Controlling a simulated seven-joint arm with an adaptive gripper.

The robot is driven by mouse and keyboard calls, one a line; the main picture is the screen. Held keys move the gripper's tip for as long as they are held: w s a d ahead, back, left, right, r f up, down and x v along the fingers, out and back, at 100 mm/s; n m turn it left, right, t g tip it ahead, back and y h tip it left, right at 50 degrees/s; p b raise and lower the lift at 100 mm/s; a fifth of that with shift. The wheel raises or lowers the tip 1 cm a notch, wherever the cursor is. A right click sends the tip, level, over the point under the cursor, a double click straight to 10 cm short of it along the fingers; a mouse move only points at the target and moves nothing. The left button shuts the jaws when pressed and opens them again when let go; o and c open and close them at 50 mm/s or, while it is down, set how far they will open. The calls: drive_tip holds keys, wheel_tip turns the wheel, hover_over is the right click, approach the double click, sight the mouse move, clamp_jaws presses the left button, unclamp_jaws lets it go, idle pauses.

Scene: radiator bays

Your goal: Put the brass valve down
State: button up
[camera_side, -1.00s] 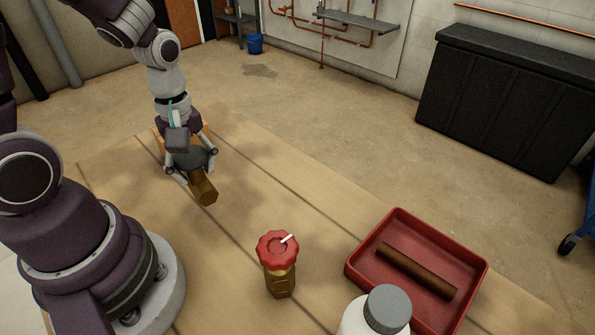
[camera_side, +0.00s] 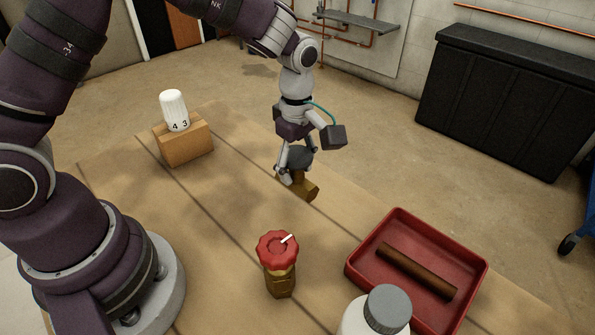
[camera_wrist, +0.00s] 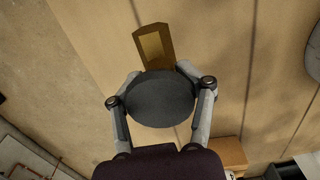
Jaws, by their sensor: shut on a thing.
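My gripper (camera_side: 298,174) is shut on the brass valve (camera_side: 309,190), which has a dark grey round cap (camera_side: 299,156). In the wrist view my gripper (camera_wrist: 160,103) has a finger on each side of the grey cap (camera_wrist: 160,98), and the valve's brass end (camera_wrist: 153,45) sticks out beyond it. The valve is near the table's far edge in the side view, apparently raised; its exact height is unclear. A second brass valve with a red cap (camera_side: 278,248) stands upright on the table, nearer the camera.
A red tray (camera_side: 358,272) holds a brown pipe (camera_side: 417,270) at the right. A grey-lidded white container (camera_side: 386,309) stands at the front. A white numbered knob (camera_side: 174,111) sits on a wooden block (camera_side: 184,142) at the left. The table's middle is clear.

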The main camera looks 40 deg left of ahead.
sight(305, 181)
drive_tip(key=shift+w+d+f, duration=0.1)
drive_tip(key=shift+w+d, duration=0.05)
drive_tip(key=shift+w, duration=0.65)
drive_tip(key=shift+w+f, duration=0.1)
drive_tip(key=shift+f, duration=1.65)
drive_tip(key=o, duration=1.4)
drive_tip(key=shift+f, duration=0.1)
